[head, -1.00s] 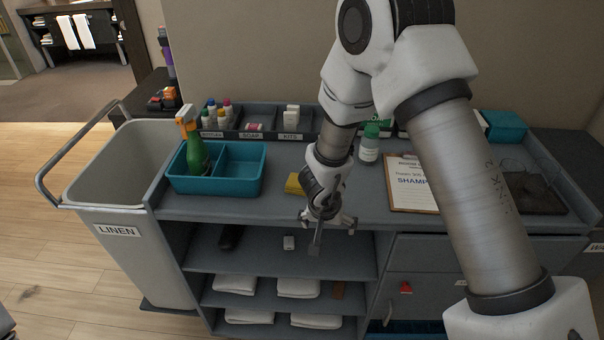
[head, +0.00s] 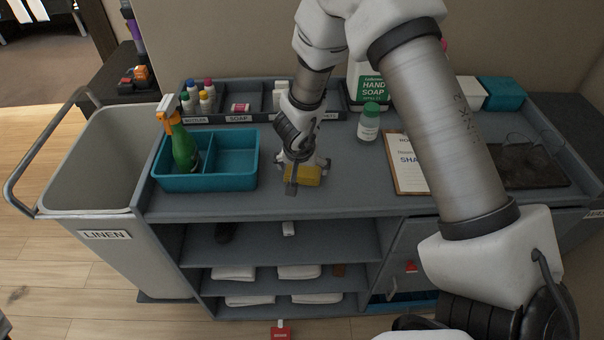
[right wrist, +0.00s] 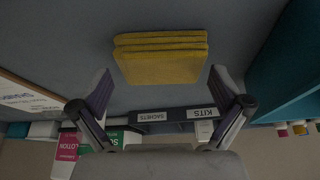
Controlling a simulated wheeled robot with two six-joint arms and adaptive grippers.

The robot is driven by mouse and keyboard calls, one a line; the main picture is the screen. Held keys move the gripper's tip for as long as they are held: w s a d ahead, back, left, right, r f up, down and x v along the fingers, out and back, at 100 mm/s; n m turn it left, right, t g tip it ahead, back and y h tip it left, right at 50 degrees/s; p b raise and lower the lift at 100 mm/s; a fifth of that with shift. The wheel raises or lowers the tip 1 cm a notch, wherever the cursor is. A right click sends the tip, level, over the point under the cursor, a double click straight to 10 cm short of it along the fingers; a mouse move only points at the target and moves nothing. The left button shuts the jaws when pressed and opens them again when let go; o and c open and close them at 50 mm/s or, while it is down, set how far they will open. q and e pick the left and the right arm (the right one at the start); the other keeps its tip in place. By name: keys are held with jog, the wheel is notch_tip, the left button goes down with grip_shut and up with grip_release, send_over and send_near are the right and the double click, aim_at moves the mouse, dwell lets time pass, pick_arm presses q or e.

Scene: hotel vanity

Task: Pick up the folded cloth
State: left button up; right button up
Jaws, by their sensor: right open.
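The folded cloth (head: 304,176) is a small yellow stack of layers lying on the grey cart top, right of the teal caddy. In the right wrist view the cloth (right wrist: 161,58) lies ahead of the fingers, roughly centred between them. My right gripper (head: 304,175) is open above the cloth and partly covers it in the head view. In the right wrist view the right gripper's fingers (right wrist: 160,86) stand wide apart with nothing between them that I can see gripped. Whether they touch the cloth I cannot tell. My left gripper is not in view.
The teal caddy (head: 231,181) with a green spray bottle (head: 183,148) stands left of the cloth. A small soap bottle (head: 369,124) and a clipboard (head: 408,178) are to its right. A labelled organizer tray (head: 225,119) runs behind. The cart top in front is clear.

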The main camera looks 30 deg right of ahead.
jog(key=shift+w+d+f, duration=0.15)
jog(key=shift+w+f, duration=0.2)
jog(key=shift+f, duration=0.15)
jog(key=shift+w+d+f, duration=0.1)
jog(key=shift+w+f, duration=0.2)
jog(key=shift+f, duration=0.2)
jog(key=shift+s+a+r, duration=0.1)
jog(key=shift+s+r, duration=0.15)
jog(key=shift+s, duration=0.1)
jog(key=c, duration=0.7)
jog(key=shift+w+f, duration=0.1)
jog(key=shift+w, duration=0.05)
